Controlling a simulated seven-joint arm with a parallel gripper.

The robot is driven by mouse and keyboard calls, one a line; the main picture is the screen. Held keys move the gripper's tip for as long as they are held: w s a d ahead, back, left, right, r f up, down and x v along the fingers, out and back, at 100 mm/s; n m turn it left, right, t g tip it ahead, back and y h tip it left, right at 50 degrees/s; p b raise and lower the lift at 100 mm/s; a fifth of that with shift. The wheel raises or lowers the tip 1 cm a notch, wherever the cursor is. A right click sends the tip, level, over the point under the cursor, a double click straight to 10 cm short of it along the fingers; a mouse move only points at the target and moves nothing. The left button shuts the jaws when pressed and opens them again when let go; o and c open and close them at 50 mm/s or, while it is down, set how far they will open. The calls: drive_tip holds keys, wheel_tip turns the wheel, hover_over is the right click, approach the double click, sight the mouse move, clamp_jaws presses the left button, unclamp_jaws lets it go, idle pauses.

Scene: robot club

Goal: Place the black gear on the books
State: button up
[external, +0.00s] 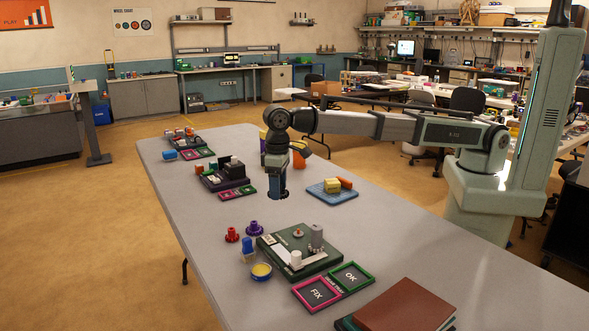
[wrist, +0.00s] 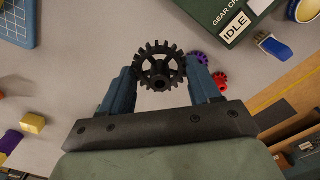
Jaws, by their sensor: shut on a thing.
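The black gear (wrist: 160,66) is a toothed ring with spokes and a hub. In the wrist view it sits between the two blue fingers of my gripper (wrist: 161,80), which is shut on it. In the external view my gripper (external: 277,192) hangs above the middle of the table, pointing down. The gear is hard to make out there against the dark fingers. The books (external: 405,308), a brown one on top of a dark green one, lie stacked at the table's near right corner, well apart from my gripper. The books do not show in the wrist view.
The green gear checker board (external: 318,246) with pegs stands between my gripper and the books. FIX and OK trays (external: 349,276) lie beside it. Red (external: 232,235) and purple (external: 254,228) gears stand left. A blue tray with blocks (external: 333,195) lies right. Bare table lies right of the board.

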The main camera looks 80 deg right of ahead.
drive_tip(key=s+a+r+n, duration=0.1)
drive_tip(key=s+a+n, duration=0.1)
drive_tip(key=s+a, duration=0.7)
drive_tip(key=s+a+r+n, duration=0.1)
drive_tip(key=s+a+n, duration=0.1)
drive_tip(key=s+a, duration=0.75)
wheel_tip(320, 180, up, 4)
drive_tip(key=m, duration=0.4)
hover_over(399, 312)
drive_tip(key=shift+f, duration=5)
drive_tip(key=shift+f, duration=0.15)
drive_tip(key=o, duration=1)
wheel_tip(399, 312, up, 12)
drive_tip(key=shift+r, duration=0.2)
